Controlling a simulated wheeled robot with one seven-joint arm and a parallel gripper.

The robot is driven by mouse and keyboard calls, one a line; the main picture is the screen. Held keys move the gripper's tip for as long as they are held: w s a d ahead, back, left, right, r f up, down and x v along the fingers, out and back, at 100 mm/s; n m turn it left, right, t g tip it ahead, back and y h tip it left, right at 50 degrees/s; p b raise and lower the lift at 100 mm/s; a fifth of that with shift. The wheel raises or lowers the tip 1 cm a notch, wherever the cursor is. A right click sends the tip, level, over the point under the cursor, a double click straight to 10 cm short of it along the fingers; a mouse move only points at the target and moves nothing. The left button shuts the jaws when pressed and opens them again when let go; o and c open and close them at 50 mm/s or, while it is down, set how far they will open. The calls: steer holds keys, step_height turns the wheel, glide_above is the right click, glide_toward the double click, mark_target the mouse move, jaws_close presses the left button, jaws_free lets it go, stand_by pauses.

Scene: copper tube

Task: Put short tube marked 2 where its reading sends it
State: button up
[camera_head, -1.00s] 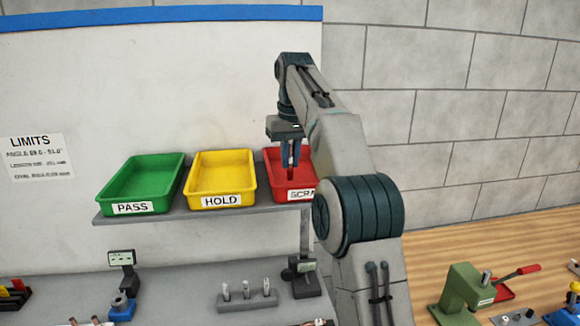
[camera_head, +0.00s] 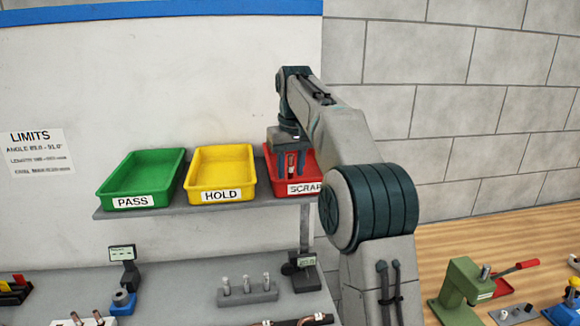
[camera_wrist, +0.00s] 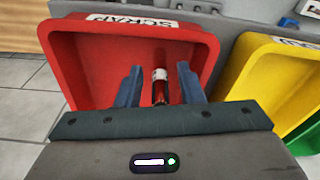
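The short copper tube (camera_wrist: 160,90) shows in the wrist view between my fingers, with a white band near its end; its number is not legible. Clear gaps show on both sides of it, so my gripper (camera_wrist: 160,78) is open. The tube appears in front of the red SCRAP tray's (camera_wrist: 75,60) floor; whether it rests there I cannot tell. In the head view my gripper (camera_head: 290,165) points down into the red SCRAP tray (camera_head: 312,185), partly hidden by my arm. The yellow HOLD tray (camera_head: 221,197) and green PASS tray (camera_head: 140,202) stand to its left and look empty.
The trays sit on a grey shelf (camera_head: 170,213). Below are a rack with several pegs (camera_head: 247,295), a gauge with a display (camera_head: 122,254) and a blue-based fixture (camera_head: 123,302). A LIMITS sheet (camera_head: 36,152) hangs on the board. A green press (camera_head: 462,290) stands at right.

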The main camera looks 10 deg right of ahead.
steer(key=shift+s+d+r, duration=0.1)
steer(key=shift+s+r, duration=0.1)
steer(key=shift+r, duration=1.6)
steer(key=shift+s+r, duration=0.15)
steer(key=shift+r, duration=1.6)
steer(key=shift+s+r, duration=0.1)
steer(key=shift+r, duration=0.2)
steer(key=shift+s+r, duration=0.2)
steer(key=s+f+t, duration=0.2)
steer(key=s, duration=1.3)
steer(key=s+d+f+m+t, duration=0.1)
steer(key=s+d+f+m, duration=0.1)
steer(key=s+f, duration=1.6)
steer(key=shift+s+f, duration=0.2)
steer(key=shift+s, duration=0.5)
